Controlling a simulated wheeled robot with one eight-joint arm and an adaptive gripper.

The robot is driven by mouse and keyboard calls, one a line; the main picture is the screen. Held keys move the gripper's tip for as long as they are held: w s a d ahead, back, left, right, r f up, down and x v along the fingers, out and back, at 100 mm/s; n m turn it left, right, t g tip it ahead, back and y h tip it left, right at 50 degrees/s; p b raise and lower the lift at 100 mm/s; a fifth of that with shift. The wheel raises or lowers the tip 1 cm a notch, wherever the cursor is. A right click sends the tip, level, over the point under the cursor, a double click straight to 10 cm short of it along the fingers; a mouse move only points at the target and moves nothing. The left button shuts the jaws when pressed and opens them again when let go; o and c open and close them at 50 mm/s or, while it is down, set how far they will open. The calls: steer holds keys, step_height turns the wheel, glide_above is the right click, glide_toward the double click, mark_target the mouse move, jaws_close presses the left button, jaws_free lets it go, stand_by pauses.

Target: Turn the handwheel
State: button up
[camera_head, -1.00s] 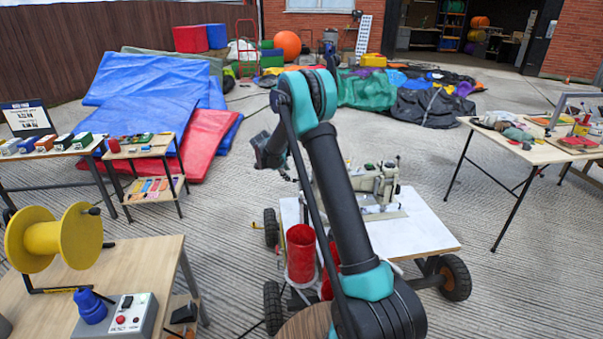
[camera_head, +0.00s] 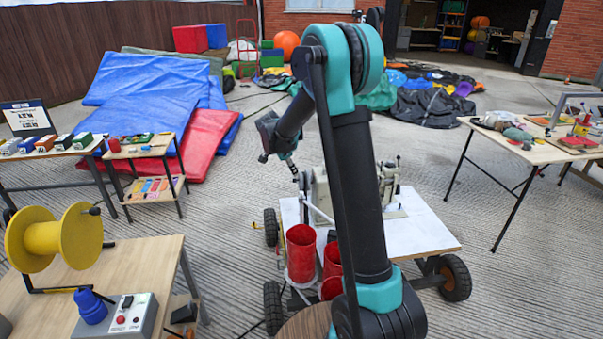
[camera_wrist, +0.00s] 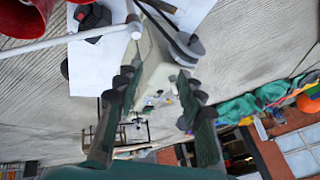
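A cream sewing machine (camera_head: 321,188) stands on a white-topped cart (camera_head: 425,235), partly hidden by my arm. In the wrist view its pale body (camera_wrist: 152,68) lies just beyond my fingers. A dark, curved part with a grey knob, which looks like the handwheel (camera_wrist: 172,32), shows edge-on at the top of the wrist view. I cannot make it out clearly in the head view. My gripper (camera_wrist: 155,88) is open and empty, its two fingers well apart. In the head view my gripper (camera_head: 296,176) is beside the machine's left end, above the cart's edge.
Red cylindrical containers (camera_head: 301,253) hang at the cart's near-left side. A white rod (camera_wrist: 75,43) crosses the wrist view near the machine. A table with a yellow reel (camera_head: 75,238) is at lower left, another table (camera_head: 540,150) at right. Ground between is open.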

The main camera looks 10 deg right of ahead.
steer(key=s+d+r+n+y, duration=0.1)
steer(key=s+d+n, duration=0.2)
steer(key=s, duration=0.4)
steer(key=shift+s+r, duration=0.1)
